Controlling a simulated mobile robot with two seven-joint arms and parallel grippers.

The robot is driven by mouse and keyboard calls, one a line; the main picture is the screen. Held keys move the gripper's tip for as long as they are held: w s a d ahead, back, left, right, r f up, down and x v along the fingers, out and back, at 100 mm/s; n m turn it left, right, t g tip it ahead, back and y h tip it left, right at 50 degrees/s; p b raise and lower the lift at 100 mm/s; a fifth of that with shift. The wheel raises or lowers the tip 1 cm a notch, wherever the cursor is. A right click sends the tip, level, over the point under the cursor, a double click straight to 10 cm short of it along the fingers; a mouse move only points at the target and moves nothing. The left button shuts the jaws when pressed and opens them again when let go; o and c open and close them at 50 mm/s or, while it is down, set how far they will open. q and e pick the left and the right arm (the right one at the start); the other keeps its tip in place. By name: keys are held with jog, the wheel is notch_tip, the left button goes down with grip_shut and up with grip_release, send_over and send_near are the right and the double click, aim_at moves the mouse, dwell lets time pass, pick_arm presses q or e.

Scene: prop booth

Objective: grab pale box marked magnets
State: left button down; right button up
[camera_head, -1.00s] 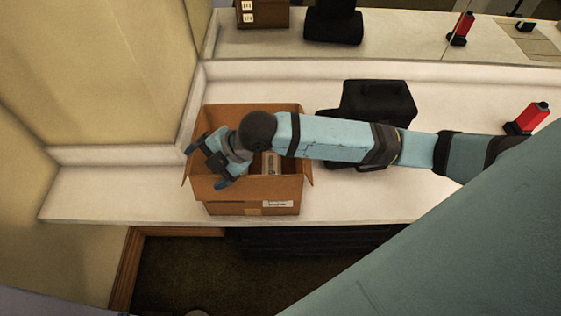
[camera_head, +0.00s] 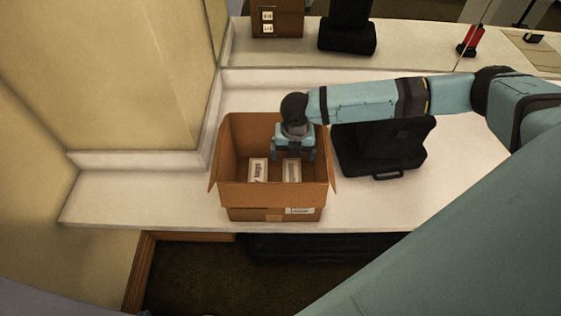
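An open brown cardboard box (camera_head: 272,197) stands on the white counter, its flaps folded out. Inside it lie two small pale boxes, a left one (camera_head: 258,170) and a right one (camera_head: 292,170). Each has dark print on top, too small to read surely, so I cannot tell which says magnets. My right gripper (camera_head: 293,156) points down into the cardboard box with its fingers spread. It is nearer to the right pale box, over its far end, and nothing shows between the fingers. My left gripper is not in view.
A black case (camera_head: 382,150) stands on the white counter (camera_head: 150,197) close right of the cardboard box, partly under my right arm. A wall rises at the left. A mirror behind the counter reflects a box, the case and a red item (camera_head: 473,41).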

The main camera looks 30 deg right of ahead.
jog(key=p, duration=0.1)
send_over(292, 179)
jog(key=f, duration=0.7)
jog(key=shift+s+f, duration=0.3)
jog(key=shift+f, duration=0.6)
jog(key=shift+a+f+p, duration=0.1)
jog(key=shift+f+p, duration=0.2)
jog(key=shift+f, duration=0.1)
notch_tip(292, 179, down, 4)
jog(key=shift+r+p, duration=0.2)
jog(key=shift+p, duration=0.35)
jog(key=shift+a+f, duration=0.1)
jog(key=shift+f, duration=0.3)
jog(key=c, duration=1.1)
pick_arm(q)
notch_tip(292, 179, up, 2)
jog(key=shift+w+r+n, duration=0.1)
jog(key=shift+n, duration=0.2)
pick_arm(e)
jog(key=shift+c, duration=0.4)
